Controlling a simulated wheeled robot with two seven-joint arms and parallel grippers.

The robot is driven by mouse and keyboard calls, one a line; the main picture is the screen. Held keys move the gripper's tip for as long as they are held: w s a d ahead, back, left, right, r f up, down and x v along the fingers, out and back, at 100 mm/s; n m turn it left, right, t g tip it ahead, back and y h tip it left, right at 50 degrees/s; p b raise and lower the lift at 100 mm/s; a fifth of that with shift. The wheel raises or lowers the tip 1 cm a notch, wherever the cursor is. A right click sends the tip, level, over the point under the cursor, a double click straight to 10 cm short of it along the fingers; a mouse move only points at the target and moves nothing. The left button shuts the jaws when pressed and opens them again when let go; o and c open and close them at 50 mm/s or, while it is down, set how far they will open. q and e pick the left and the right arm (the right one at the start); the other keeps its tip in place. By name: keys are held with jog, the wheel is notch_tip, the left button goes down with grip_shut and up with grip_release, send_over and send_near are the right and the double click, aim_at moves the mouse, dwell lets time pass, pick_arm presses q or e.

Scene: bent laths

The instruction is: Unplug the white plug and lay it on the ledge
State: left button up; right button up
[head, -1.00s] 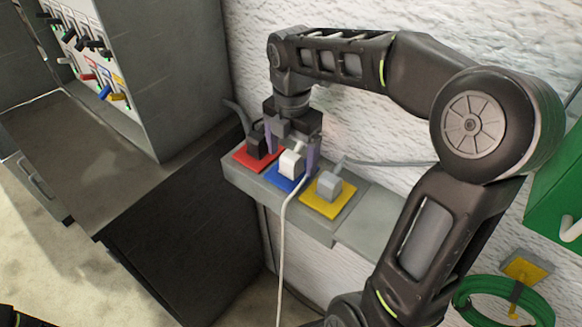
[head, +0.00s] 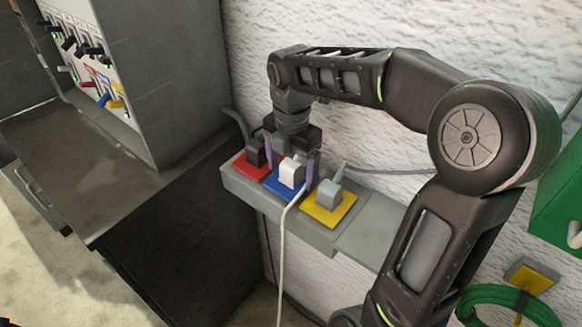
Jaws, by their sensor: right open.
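The white plug (head: 290,172) sits upright on the blue plate (head: 284,189) of the grey ledge, its white cord running down over the front edge. My right gripper (head: 290,165) is above it, pointing down and open, with one finger on either side of the plug. I cannot tell whether the fingers touch it. A black plug (head: 254,155) sits on the red plate (head: 247,170) to the left, and a grey plug (head: 329,193) on the yellow plate (head: 327,212) to the right. The bare part of the ledge (head: 368,236) lies to the right of the plates. My left gripper is not in view.
A grey cabinet (head: 185,75) and a dark counter (head: 90,165) stand at the left, with a panel of coloured levers (head: 95,75) behind. The white wall is close behind the ledge. A green box (head: 560,195) and a coiled green hose (head: 500,305) are at the right.

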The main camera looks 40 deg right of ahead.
aim_at(292, 162)
dwell(0.7)
jog(key=shift+c, duration=0.2)
grip_shut()
dwell(0.8)
jog(key=shift+r, duration=0.1)
jog(key=shift+r+p, duration=2.6)
jog(key=shift+r, duration=0.35)
